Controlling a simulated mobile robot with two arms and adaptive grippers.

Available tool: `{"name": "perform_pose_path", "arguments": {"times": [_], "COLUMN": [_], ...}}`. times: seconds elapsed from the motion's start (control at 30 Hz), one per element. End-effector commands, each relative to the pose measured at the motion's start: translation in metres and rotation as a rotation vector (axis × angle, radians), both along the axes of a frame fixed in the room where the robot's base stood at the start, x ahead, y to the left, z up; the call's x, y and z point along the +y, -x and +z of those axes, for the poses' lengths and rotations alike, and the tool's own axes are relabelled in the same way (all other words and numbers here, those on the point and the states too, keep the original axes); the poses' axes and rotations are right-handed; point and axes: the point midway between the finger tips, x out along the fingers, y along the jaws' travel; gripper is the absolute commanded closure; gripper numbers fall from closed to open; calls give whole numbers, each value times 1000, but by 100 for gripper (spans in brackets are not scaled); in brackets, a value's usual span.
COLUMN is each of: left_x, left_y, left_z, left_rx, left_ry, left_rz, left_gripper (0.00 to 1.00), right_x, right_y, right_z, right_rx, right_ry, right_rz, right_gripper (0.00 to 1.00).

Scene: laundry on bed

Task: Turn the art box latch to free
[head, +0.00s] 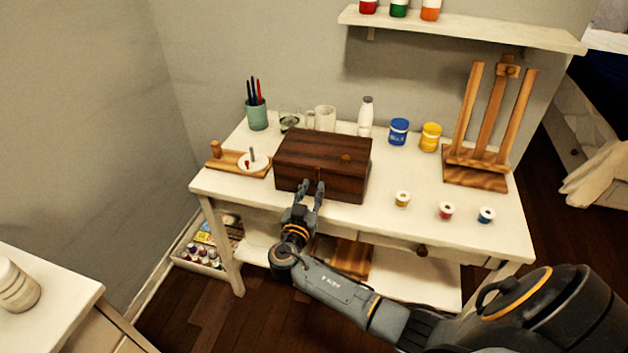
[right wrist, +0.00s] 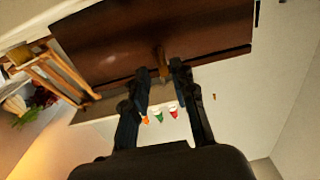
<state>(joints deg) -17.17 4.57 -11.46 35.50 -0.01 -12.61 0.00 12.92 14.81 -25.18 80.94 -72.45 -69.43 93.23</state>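The dark wooden art box (head: 323,150) sits closed on the white desk, and its front fills the top of the right wrist view (right wrist: 150,35). Its small brass latch (right wrist: 163,62) is on the front face. My right gripper (head: 309,187) is at the box's front, and in the wrist view its two fingers (right wrist: 161,70) are apart. The latch shows between the fingertips; I cannot tell whether either finger touches it. In the head view the gripper mostly hides the latch. My left gripper is not in view.
On the white desk (head: 365,233), a brush cup (head: 257,115), mug (head: 325,118), white bottle (head: 365,116), paint jars (head: 398,131) and easel (head: 478,178) stand behind or beside the box. A wooden stand (head: 238,162) is left.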

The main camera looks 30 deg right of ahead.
Motion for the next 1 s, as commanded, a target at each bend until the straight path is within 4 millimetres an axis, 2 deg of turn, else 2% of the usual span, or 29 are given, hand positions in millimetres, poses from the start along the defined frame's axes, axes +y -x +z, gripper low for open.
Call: {"name": "perform_pose_path", "arguments": {"times": [0.2, 0.57, 0.7, 1.0], "left_x": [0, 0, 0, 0], "left_y": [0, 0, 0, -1], "left_z": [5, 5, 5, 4], "left_rx": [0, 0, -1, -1], "left_ry": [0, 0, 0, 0], "left_rz": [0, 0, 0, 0], "left_gripper": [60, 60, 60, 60], "right_x": [-18, -21, -21, -21], "right_y": [-16, -19, -19, -19], "right_z": [1, 0, 0, -1], "right_rx": [0, 0, 0, 4], "right_ry": [0, -1, -1, 2], "right_rz": [0, 0, 0, 1], "right_gripper": [74, 74, 100, 100]}}
